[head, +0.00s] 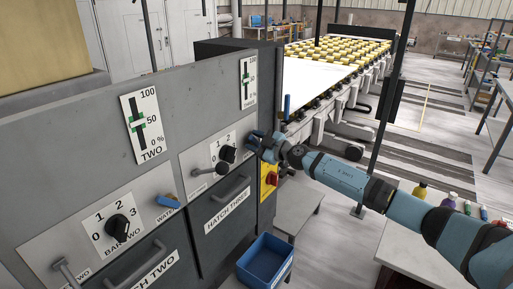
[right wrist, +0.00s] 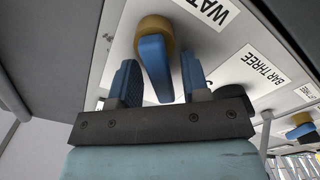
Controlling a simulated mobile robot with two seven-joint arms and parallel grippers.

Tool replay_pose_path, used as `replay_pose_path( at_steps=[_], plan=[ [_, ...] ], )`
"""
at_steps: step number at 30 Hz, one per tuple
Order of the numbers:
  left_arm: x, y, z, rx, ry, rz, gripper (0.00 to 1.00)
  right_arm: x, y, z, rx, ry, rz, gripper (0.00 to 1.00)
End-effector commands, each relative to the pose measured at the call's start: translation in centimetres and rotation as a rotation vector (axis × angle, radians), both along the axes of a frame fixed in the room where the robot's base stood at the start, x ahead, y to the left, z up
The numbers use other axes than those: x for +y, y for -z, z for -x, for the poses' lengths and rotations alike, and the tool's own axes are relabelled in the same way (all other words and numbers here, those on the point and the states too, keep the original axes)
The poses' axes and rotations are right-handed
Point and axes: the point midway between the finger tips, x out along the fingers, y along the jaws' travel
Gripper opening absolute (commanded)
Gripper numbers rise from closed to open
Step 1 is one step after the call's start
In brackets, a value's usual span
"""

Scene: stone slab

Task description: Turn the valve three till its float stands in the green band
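The valve three (right wrist: 155,62) has a blue lever on a yellow hub beside a WATER label. In the right wrist view its lever points down between the two fingers of my right gripper (right wrist: 160,84), with gaps at both sides. The gripper is open around the lever. In the head view my right gripper (head: 262,147) is at the right end of panel three and hides the valve. The gauge THREE (head: 249,80) stands above, with a green band near its middle. A pale float mark shows around the band, but its exact level is too small to tell. My left gripper is out of view.
The BAR THREE knob (head: 227,154) and a grey hatch handle (head: 231,190) are close to the left of the gripper. Gauge TWO (head: 144,124) and its blue valve (head: 168,201) are further left. A blue bin (head: 265,262) stands below. A slab conveyor (head: 320,72) runs behind.

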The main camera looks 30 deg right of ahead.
Motion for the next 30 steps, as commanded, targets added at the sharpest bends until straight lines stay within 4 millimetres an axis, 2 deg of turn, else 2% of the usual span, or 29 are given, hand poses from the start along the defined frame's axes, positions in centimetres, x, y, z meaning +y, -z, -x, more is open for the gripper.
replay_pose_path(
  at_steps=[5,24,30],
  plan=[
    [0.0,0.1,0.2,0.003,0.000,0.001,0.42,-0.2,0.1,0.5,0.000,-0.001,0.001,0.43],
    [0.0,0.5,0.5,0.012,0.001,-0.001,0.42,-2.1,0.1,5.1,0.001,0.000,0.001,0.43],
    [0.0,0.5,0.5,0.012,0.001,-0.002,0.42,-2.2,0.0,5.6,-0.001,-0.001,0.000,0.43]
  ],
)
